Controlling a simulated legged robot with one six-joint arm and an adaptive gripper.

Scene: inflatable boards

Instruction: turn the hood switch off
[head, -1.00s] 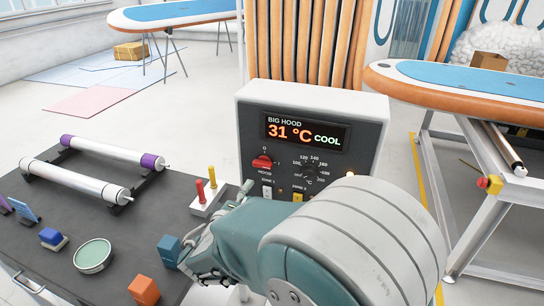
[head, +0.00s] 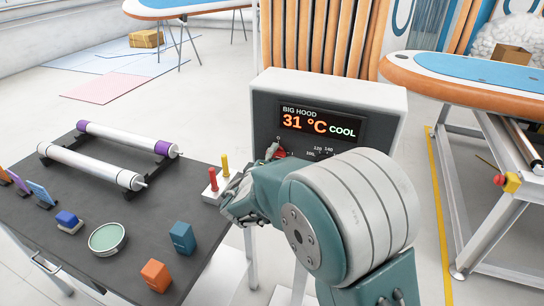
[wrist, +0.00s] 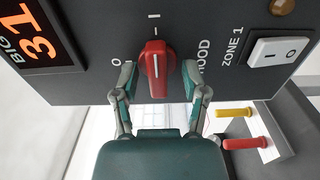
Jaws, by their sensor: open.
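The hood switch is a red rotary knob (wrist: 156,68) on the dark front of the BIG HOOD control box (head: 390,92). In the wrist view its white line points at the "I" mark, and the "O" mark lies to the left. My gripper (wrist: 158,78) is open, with one finger on each side of the knob; I cannot tell whether either touches it. In the head view the knob (head: 281,153) is partly hidden by my gripper. The display (head: 314,124) reads 31 °C COOL.
A white ZONE 1 rocker switch (wrist: 279,51) sits right of the knob in the wrist view. Red (head: 212,179) and yellow (head: 225,165) levers stand close by my gripper. A dark workbench (head: 75,185) holds rollers and small blocks at left.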

